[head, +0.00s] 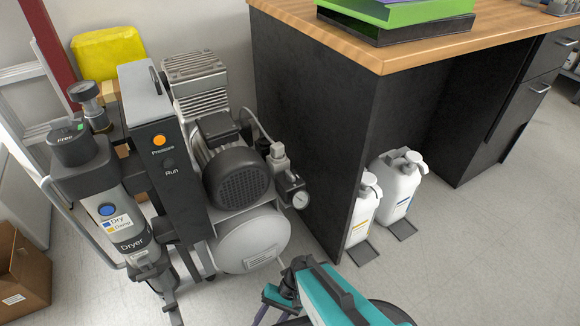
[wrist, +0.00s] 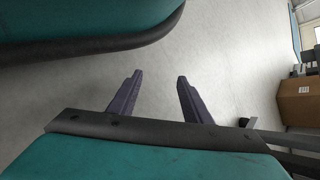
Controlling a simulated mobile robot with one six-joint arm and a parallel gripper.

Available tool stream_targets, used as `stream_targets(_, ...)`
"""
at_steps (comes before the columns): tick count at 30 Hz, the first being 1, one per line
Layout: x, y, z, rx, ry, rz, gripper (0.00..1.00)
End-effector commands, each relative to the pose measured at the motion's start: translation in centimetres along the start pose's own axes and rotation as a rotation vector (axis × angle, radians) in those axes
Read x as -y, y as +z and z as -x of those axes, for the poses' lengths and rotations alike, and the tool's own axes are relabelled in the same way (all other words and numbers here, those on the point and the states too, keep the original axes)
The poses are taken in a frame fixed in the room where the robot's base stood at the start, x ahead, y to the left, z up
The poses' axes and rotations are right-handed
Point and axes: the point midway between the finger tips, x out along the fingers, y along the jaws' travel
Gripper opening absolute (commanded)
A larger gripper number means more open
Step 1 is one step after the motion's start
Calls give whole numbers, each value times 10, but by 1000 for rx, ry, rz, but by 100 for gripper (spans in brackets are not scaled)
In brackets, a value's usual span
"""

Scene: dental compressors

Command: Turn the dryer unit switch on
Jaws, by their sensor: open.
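The dryer (head: 118,225) stands at the left in the head view, a grey upright cylinder marked "Dryer". It carries a blue round button or indicator (head: 107,210) above a "Dry/Damp" label and a dark cap (head: 73,146) with a green mark and small lettering. Beside it is a dark panel (head: 163,190) with an orange lamp (head: 159,140) marked "Pressure" and a dark round part (head: 169,164) marked "Run". I cannot tell which part is the dryer switch. My gripper (wrist: 157,78) is open and empty, over bare floor in the wrist view. In the head view it is low, right of the dryer and apart from it.
The compressor motor (head: 238,175) and pale tank (head: 253,242) stand right of the panel, with a gauge (head: 299,198) sticking out. A dark desk (head: 305,130) with white bottles (head: 397,188) beneath is further right. A cardboard box (head: 22,275) is at far left.

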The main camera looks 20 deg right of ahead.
Motion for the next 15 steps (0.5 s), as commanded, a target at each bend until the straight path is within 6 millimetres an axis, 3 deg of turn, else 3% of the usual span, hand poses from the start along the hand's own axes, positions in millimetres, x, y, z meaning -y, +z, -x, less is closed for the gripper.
stream_targets(15, 18, 43, 70, -27, 81, -20, 45)
